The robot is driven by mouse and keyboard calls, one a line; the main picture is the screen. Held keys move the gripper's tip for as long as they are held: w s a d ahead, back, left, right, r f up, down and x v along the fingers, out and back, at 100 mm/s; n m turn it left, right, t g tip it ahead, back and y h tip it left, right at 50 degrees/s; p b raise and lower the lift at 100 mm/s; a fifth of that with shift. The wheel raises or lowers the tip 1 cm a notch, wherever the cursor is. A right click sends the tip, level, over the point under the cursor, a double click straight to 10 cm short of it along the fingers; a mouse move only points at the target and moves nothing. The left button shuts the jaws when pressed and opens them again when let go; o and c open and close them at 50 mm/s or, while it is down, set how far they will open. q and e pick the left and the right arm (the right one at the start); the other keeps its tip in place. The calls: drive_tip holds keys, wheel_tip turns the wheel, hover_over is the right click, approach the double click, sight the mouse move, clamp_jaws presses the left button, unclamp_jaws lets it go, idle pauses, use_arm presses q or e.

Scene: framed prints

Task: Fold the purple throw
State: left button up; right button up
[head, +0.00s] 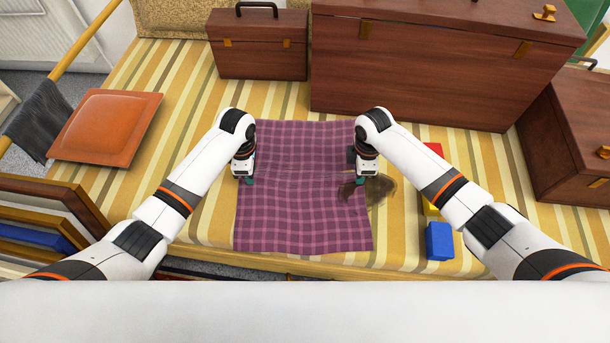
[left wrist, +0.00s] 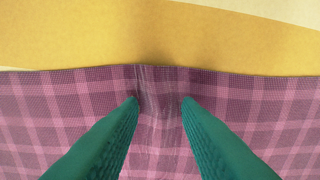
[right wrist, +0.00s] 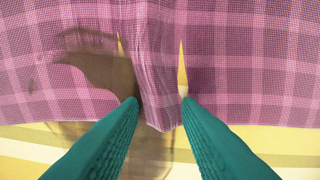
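The purple plaid throw (head: 300,215) lies mostly flat and spread out on the yellow striped cover, with light ripples. My left gripper (head: 245,181) is at its left edge. In the left wrist view the throw (left wrist: 60,115) bunches into a wrinkle between the slightly parted fingertips (left wrist: 160,100). My right gripper (head: 362,182) is at its right edge. In the right wrist view a ridge of the throw (right wrist: 240,60) is gathered between the fingertips (right wrist: 159,100). Both grippers look closed on the cloth, low over the surface.
A brown, see-through item (head: 380,189) lies by my right gripper; I cannot tell what it is. A blue block (head: 439,241) and a red block (head: 434,149) lie to the right. An orange cushion (head: 106,127) lies left. Brown cases (head: 262,52) (head: 430,60) (head: 570,135) stand behind and right.

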use_arm(q)
drive_tip(key=shift+f, duration=0.1)
clamp_jaws()
use_arm(e)
clamp_jaws()
use_arm(q)
drive_tip(key=shift+r, duration=0.2)
use_arm(e)
drive_tip(key=shift+r, duration=0.1)
